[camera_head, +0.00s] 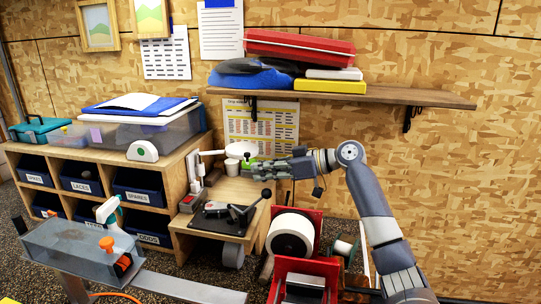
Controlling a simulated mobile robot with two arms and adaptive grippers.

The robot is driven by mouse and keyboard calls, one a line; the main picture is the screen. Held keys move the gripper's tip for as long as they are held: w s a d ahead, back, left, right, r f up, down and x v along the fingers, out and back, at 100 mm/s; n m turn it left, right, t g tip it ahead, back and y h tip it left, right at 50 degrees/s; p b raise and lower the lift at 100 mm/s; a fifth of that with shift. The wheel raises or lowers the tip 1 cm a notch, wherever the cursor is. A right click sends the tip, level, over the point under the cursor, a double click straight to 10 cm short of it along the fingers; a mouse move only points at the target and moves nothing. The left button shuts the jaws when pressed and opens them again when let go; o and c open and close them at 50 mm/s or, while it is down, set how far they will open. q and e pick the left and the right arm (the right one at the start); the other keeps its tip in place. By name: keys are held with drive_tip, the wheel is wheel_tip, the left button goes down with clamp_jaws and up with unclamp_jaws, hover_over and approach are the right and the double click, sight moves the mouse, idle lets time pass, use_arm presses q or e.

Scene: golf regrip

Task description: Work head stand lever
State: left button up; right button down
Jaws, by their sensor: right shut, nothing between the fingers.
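A small wooden stand (259,232) in the middle carries a dark plate (212,221) with a black lever (252,205) that slants up to the right and ends in a round black knob (266,193). My right gripper (260,171) comes in from the right, above and behind the knob. Its fingers point left and are shut with nothing held. It appears apart from the lever. Behind it stands a white lamp-like head (240,149) with a white cup (232,167) below. My left gripper is not in view.
Red-framed spools, one with a large white roll (291,233), stand just right of the stand. A cubby shelf (98,170) with labelled bins is at left. A wall shelf (410,96) holds red and yellow cases above my right arm.

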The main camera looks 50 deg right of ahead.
drive_tip(key=shift+s+d+f+p, duration=0.25)
drive_tip(key=shift+s+f+p, duration=0.15)
drive_tip(key=shift+s+f, duration=0.5)
drive_tip(key=shift+w, duration=0.15)
